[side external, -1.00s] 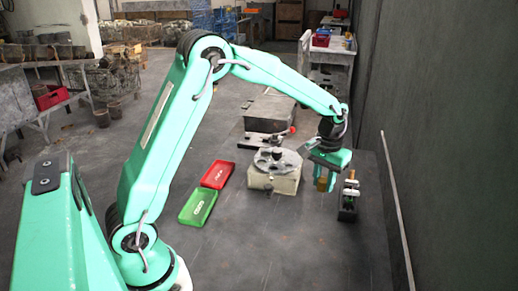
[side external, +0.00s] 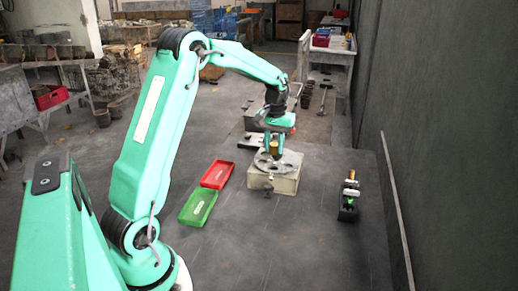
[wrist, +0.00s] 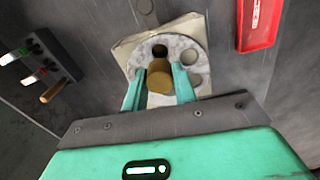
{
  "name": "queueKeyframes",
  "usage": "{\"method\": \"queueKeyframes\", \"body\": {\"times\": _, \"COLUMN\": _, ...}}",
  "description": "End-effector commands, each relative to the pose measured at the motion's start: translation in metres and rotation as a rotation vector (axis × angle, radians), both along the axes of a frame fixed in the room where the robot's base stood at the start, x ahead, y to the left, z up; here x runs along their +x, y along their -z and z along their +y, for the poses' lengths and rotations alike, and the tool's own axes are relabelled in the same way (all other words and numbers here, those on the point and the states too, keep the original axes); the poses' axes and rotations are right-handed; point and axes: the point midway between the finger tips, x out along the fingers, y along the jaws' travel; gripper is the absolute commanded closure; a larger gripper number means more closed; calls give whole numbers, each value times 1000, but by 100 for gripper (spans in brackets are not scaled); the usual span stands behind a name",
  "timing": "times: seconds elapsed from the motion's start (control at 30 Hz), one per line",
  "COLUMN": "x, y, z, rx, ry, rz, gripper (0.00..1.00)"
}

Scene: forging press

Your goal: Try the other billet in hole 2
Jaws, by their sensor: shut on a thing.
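My gripper (side external: 272,148) is shut on a brass-coloured billet (wrist: 160,77) and holds it over the round grey plate (side external: 264,164) on the beige block (side external: 287,184). In the wrist view my gripper (wrist: 159,88) has one finger on each side of the billet, with the plate (wrist: 176,44) beneath. A dark hole (wrist: 160,50) shows just beyond the billet. Greyer round spots lie to its right. No hole number is legible, and the billet hides part of the plate. I cannot tell whether the billet's lower end touches the plate.
A dark rack (side external: 347,212) with several small upright items stands right of the block; it shows at left in the wrist view (wrist: 52,54). A red tray (side external: 216,174) and a green tray (side external: 197,207) lie left. The wall bounds the right side. The front tabletop is clear.

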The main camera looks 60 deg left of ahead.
Motion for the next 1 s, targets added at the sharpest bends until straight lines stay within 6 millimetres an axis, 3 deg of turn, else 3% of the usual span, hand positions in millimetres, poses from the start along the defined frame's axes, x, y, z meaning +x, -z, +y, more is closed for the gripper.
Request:
{"method": "queueKeyframes", "body": {"times": 0.27, "x": 0, "y": 4, "z": 0, "rx": 1, "ry": 1, "rz": -1, "gripper": 100}}
{"method": "queueKeyframes", "body": {"times": 1.0, "x": 0, "y": 44, "z": -1, "rx": 1, "ry": 1, "rz": -1, "gripper": 100}}
